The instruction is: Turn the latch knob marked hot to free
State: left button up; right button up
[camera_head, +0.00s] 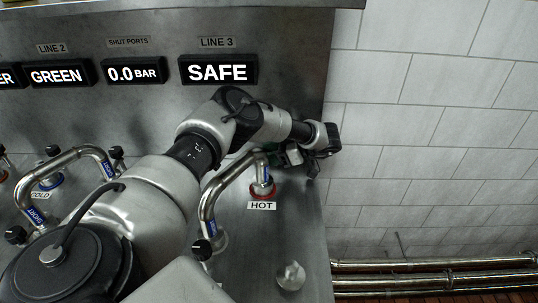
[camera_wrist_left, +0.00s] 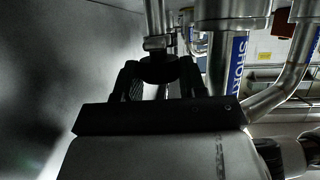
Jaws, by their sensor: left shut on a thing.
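The label HOT (camera_head: 262,205) is on the steel panel below a port with a red ring (camera_head: 263,190). A curved steel pipe (camera_head: 215,192) with a blue band ends at this port. My left gripper (camera_head: 283,157) is just above and right of the port, partly hidden by my own wrist. In the left wrist view my left gripper (camera_wrist_left: 160,78) is shut on a dark knob (camera_wrist_left: 160,66) on a steel fitting. The knob's marking and turn position cannot be read. My right gripper is not in view.
Another curved pipe (camera_head: 72,157) is at the COLD port (camera_head: 40,195) on the left. Another black knob (camera_head: 201,250) is at the hot pipe's lower end. A display reads SAFE (camera_head: 218,72). A clear round knob (camera_head: 291,276) is at lower right. Tiled wall (camera_head: 430,130) lies right.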

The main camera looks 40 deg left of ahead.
pick_arm(q)
jog(key=shift+n+g+h+p, duration=0.3)
jog(key=shift+n+g+h, duration=0.1)
jog(key=shift+n+g, duration=0.1)
jog(key=shift+w, duration=0.1)
jog(key=o, duration=0.6)
jog(key=shift+o, duration=0.2)
jog(key=v, duration=0.7)
jog(key=shift+w+d+b, duration=0.15)
jog(key=shift+d+b, duration=0.05)
jog(key=shift+b, duration=0.2)
jog(key=shift+r, duration=0.15)
